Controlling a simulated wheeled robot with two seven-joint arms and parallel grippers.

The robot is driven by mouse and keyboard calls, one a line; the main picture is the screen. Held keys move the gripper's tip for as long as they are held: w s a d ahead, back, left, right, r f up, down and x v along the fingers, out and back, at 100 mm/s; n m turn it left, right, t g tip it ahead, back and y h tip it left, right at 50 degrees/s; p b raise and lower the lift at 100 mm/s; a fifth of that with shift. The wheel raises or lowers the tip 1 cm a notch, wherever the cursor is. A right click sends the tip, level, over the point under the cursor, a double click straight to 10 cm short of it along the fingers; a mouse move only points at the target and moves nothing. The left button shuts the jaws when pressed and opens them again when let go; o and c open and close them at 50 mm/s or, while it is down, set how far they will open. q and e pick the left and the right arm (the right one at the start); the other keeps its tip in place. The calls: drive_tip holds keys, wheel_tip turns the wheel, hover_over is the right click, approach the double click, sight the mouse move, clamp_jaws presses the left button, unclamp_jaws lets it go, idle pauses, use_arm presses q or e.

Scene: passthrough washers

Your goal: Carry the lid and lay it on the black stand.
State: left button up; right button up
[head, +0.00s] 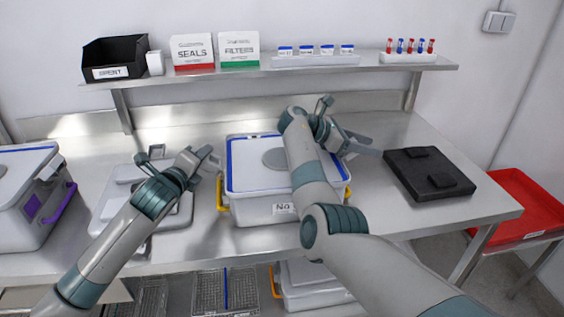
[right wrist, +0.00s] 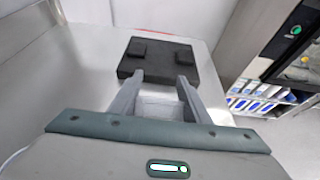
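The black stand (head: 429,173) is a flat dark slab with two raised pads, lying on the right part of the steel table; the right wrist view shows it ahead (right wrist: 158,58). A white container (head: 262,207) with yellow handles stands mid-table. Its pale top (head: 250,178) has a blue edge and a grey disc; I cannot tell whether this is the lid. A flat grey-white piece (head: 112,205), lid-like, lies left, partly behind my left arm. My right gripper (head: 362,145) is open and empty, pointing toward the stand (right wrist: 160,78). My left gripper (head: 212,159) looks open beside the container's left rim.
Another container (head: 22,190) with a purple handle stands far left. A wall shelf (head: 270,68) above the table holds a black bin (head: 115,58), two boxes, jars and a tube rack. A red tray (head: 520,215) is beyond the right edge. Table around the stand is clear.

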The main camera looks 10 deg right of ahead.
use_arm(q)
clamp_jaws()
use_arm(e)
drive_tip(key=c, duration=0.5)
clamp_jaws()
use_arm(q)
drive_tip(key=shift+r, duration=0.1)
use_arm(e)
drive_tip(key=shift+r, duration=0.1)
use_arm(q)
drive_tip(key=shift+w+r, duration=0.1)
use_arm(e)
drive_tip(key=shift+w+r, duration=0.1)
drive_tip(key=shift+r, duration=0.05)
